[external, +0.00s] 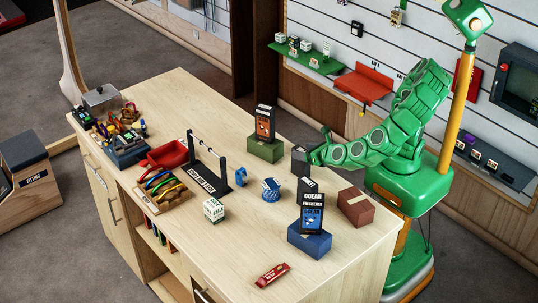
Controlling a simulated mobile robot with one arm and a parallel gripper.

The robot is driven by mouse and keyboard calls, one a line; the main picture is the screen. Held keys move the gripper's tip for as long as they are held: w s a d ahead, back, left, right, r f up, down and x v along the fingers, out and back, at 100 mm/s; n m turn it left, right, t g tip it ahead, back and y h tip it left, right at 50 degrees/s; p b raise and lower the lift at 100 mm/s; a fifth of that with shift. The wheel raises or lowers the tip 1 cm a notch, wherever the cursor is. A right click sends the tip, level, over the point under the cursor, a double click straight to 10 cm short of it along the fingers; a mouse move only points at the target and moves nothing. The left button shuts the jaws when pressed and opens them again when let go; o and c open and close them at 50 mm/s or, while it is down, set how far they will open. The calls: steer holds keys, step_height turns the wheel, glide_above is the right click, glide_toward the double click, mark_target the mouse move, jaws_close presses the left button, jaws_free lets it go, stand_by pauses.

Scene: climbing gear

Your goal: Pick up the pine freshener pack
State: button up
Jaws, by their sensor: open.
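No pack can be clearly read as pine. A tall black pack with an orange-red label (265,123) stands upright on a green box (265,149) on the counter; its name is too small to read. A black pack with a blue label reading OCEAN FRESHENER (312,218) stands on a blue box (310,241) nearer the front. My gripper (312,156) is low over the counter's right side, between these two packs and apart from both. It is open. A dark grey block-like shape (299,160) is right by its tip; I cannot tell whether they touch.
A brown-red box (355,207) sits at the counter's right edge. A black rack (210,170), red bin (165,155), white cube (214,209), blue rope coil (271,190) and red bar (272,275) are on the counter (245,250). The front middle is mostly clear.

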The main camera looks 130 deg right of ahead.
mark_target(297, 148)
steer(key=shift+x, duration=2.1)
steer(key=c, duration=1.1)
steer(key=shift+r, duration=4.95)
